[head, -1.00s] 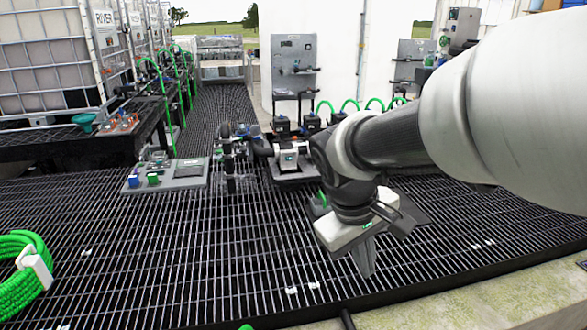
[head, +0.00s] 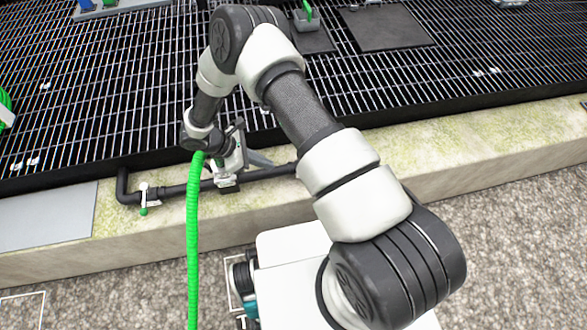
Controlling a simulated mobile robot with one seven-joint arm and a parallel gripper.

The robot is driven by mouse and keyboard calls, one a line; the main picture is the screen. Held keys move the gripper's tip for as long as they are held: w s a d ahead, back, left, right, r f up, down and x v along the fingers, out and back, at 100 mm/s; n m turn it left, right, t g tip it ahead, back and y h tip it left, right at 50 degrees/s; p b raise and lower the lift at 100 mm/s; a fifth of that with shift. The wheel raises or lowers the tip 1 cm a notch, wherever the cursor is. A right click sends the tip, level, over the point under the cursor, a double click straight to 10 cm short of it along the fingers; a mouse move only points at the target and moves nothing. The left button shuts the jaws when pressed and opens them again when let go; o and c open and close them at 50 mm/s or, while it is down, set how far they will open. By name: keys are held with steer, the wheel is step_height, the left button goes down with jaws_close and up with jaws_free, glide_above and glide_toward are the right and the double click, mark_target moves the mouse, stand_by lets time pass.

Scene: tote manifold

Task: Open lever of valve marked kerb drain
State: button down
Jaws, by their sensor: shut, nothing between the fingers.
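A black pipe (head: 175,190) runs along the pale kerb at the grating's near edge. On its left part is a small valve (head: 144,187) with a white body and a short lever with a green end (head: 143,210) pointing down. No marking on it can be read, so I cannot tell whether it is the kerb drain valve. My gripper (head: 229,182) is low over the pipe, right of this valve and apart from it. It is shut and empty, partly hidden by my wrist and a green hose.
The green hose (head: 192,250) hangs left of my gripper, down to the bottom edge. The black grating (head: 100,120) lies behind the stone kerb (head: 450,140). A grey plate (head: 45,215) lies on the kerb at left. Gravel (head: 500,220) is in front.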

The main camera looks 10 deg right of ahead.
steer(key=d+r+b+x, duration=0.1)
steer(key=d+b+x, duration=0.1)
steer(key=x, duration=1.1)
steer(key=shift+r, duration=0.2)
steer(key=shift+s+d, duration=0.1)
